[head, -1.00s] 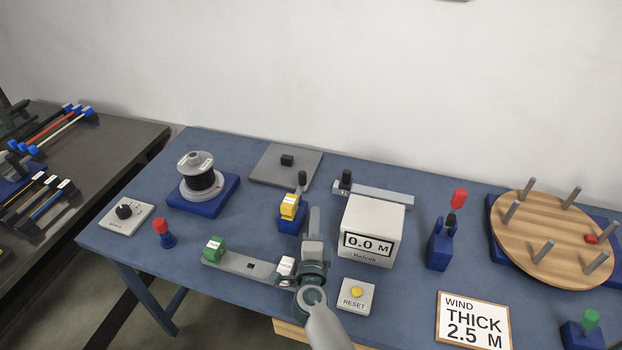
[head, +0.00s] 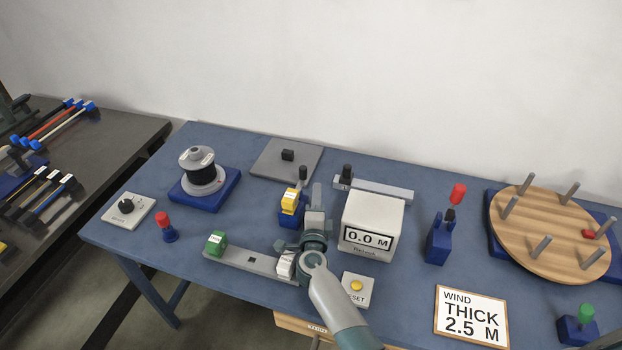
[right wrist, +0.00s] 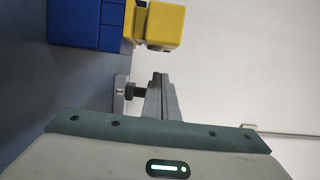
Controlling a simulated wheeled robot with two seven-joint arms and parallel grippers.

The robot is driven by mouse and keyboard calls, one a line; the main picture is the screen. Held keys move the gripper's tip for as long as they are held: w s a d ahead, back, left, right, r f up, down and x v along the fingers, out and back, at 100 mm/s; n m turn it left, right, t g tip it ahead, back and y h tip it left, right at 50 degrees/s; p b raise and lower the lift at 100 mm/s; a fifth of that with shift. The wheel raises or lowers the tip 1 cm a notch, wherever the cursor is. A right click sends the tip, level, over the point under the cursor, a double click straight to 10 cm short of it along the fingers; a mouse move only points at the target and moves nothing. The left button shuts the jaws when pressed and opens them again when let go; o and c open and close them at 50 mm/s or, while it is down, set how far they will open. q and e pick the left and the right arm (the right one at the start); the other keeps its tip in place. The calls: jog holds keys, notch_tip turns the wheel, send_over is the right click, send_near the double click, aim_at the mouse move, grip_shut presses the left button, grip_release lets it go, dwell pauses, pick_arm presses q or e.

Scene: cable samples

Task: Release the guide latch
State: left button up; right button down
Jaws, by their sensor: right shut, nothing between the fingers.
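A blue block with a yellow labelled top (head: 291,200) stands mid-table, with a black-knobbed post (head: 303,173) at its back right. I cannot tell for sure that this is the guide latch. My right gripper (head: 317,190) is shut and empty, its fingers pointing toward the back of the table just right of the block. A gap shows between them. In the right wrist view, the yellow part (right wrist: 165,24) and blue base (right wrist: 85,22) are above the shut fingers (right wrist: 161,82), apart from them. My left gripper is not in view.
The white meter box (head: 371,225) reading 0.0 M stands close right of the gripper. Behind it lies a grey rail (head: 385,190) with a black knob. A grey bar (head: 245,259) with green and white blocks and a reset button box (head: 357,288) are nearer.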

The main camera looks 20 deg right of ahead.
aim_at(305, 174)
jog(key=w, duration=0.5)
jog(key=shift+w, duration=0.35)
jog(key=shift+w+n+t+y+p, duration=0.15)
jog(key=shift+n+y+p, duration=0.2)
jog(key=shift+y, duration=0.2)
jog(key=shift+w+n+t+y+p, duration=0.15)
jog(key=shift+n+y+p, duration=0.1)
jog(key=shift+n+y, duration=0.25)
jog(key=shift+w, duration=0.15)
jog(key=y, duration=0.1)
jog(key=w+n+y, duration=0.1)
jog(key=y, duration=0.1)
jog(key=shift+w+a, duration=0.3)
jog(key=shift+a, duration=0.1)
jog(key=shift+a+n+h, duration=0.1)
jog(key=shift+n+h, duration=0.15)
